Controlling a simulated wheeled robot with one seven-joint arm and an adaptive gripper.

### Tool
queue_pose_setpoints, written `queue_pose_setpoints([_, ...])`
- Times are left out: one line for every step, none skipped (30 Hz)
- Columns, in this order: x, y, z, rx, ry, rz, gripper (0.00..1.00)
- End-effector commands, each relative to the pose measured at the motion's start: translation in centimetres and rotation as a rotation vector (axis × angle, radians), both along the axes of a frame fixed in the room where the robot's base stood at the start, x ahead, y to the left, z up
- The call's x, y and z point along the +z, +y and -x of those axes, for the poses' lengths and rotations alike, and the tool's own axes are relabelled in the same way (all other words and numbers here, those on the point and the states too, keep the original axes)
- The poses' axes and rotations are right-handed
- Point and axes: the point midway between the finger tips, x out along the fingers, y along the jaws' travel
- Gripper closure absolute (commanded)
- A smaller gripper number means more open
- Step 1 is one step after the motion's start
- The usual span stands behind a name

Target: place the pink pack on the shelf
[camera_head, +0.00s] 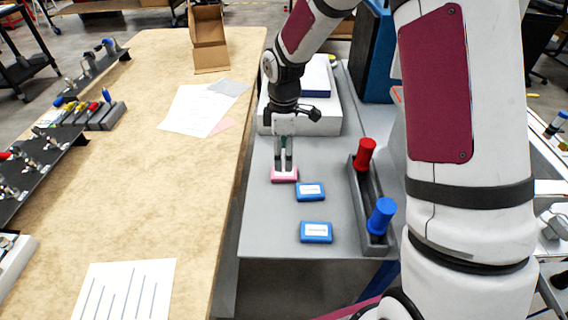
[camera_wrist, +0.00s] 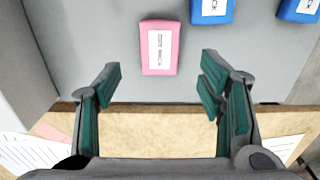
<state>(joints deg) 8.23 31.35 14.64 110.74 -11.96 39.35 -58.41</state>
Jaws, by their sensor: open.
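The pink pack (camera_head: 284,175) lies flat on the grey table (camera_head: 268,220), just in front of a white box-like unit. In the wrist view the pink pack (camera_wrist: 160,47), with a white label, lies ahead of the fingertips, roughly between their lines. My gripper (camera_head: 284,160) points down at the pack and partly covers it in the head view. In the wrist view my gripper (camera_wrist: 158,80) is open, with green finger pads wide apart and nothing between them. I cannot tell which surface is the shelf.
Two blue packs (camera_head: 310,191) (camera_head: 316,232) lie nearby. A dark rack (camera_head: 364,205) holds a red cylinder (camera_head: 365,153) and a blue cylinder (camera_head: 381,215) at right. The white unit (camera_head: 330,122) stands behind. A wooden table (camera_head: 150,215) with papers adjoins at left.

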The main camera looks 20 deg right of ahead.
Motion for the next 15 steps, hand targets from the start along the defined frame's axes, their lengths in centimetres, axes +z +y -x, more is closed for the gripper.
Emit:
queue_pose_setpoints([1.2, 0.0, -0.1, -0.002, -0.004, 0.0, 0.37])
queue_pose_setpoints([1.7, 0.0, -0.1, -0.002, -0.005, 0.0, 0.37])
queue_pose_setpoints([2.5, -0.1, -0.1, -0.002, -0.004, 0.0, 0.37])
queue_pose_setpoints([2.9, -0.1, -0.1, -0.002, -0.004, 0.0, 0.37])
queue_pose_setpoints([3.4, 0.0, -0.1, -0.001, -0.003, 0.0, 0.37])
queue_pose_setpoints([3.9, 0.0, 0.0, -0.001, -0.003, 0.001, 0.37])
queue_pose_setpoints([4.3, 0.0, -0.1, -0.001, -0.003, 0.0, 0.37])
queue_pose_setpoints([4.6, 0.0, -0.1, -0.001, -0.002, 0.0, 0.37])
queue_pose_setpoints([4.9, 0.0, 0.0, -0.001, -0.001, 0.0, 0.37])
queue_pose_setpoints([5.1, 0.0, 0.0, -0.001, -0.001, 0.0, 0.37])
queue_pose_setpoints([5.3, 0.0, 0.0, -0.001, -0.001, -0.001, 0.37])
queue_pose_setpoints([5.5, 0.0, 0.0, -0.001, -0.001, -0.001, 0.37])
queue_pose_setpoints([5.6, 0.0, 0.0, -0.001, -0.001, -0.001, 0.37])
queue_pose_setpoints([5.6, 0.0, 0.0, -0.001, -0.001, -0.001, 0.37])
queue_pose_setpoints([5.7, 0.0, 0.0, -0.001, 0.0, 0.0, 0.37])
